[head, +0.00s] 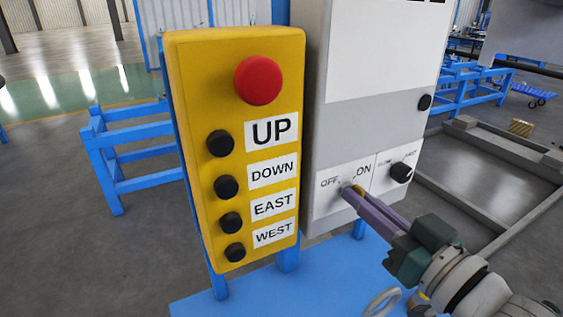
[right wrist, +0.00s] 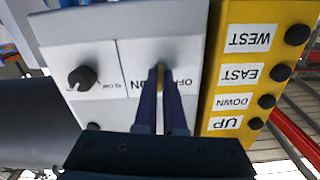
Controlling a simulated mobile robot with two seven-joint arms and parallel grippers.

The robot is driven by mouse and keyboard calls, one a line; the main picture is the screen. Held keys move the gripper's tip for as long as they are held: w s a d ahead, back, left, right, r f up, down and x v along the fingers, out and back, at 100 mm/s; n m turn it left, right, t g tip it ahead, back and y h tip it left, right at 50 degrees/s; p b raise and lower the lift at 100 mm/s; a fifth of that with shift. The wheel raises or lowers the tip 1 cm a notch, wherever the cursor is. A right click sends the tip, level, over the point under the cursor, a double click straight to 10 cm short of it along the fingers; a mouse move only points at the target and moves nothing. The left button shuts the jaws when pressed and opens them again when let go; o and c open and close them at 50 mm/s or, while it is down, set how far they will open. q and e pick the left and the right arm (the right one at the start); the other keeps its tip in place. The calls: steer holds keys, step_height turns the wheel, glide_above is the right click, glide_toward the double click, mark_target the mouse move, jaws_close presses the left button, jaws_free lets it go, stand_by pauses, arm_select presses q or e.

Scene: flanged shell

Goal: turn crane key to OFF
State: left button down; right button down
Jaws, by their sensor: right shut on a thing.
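The grey control box (head: 365,125) carries a key switch with a label reading OFF on the left and ON on the right. My right gripper (head: 352,193) reaches in from the lower right, its purple fingers at the switch just below these words. In the right wrist view, the fingers (right wrist: 162,78) are shut on the crane key, and a thin yellowish strip of the key (right wrist: 160,88) shows between them. The rest of the key is hidden, so I cannot tell its exact angle. My left gripper is not in view.
A yellow panel (head: 184,95) with a red button (head: 258,80) and several black buttons stands close left of the box. A black SLOW/FAST knob (head: 401,172) sits just right of the key switch. A blue surface (head: 235,300) lies below.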

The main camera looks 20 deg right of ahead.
steer(key=n, duration=1)
steer(key=shift+b, duration=0.4)
steer(key=shift+n, duration=0.4)
steer(key=c, duration=1)
jaws_free()
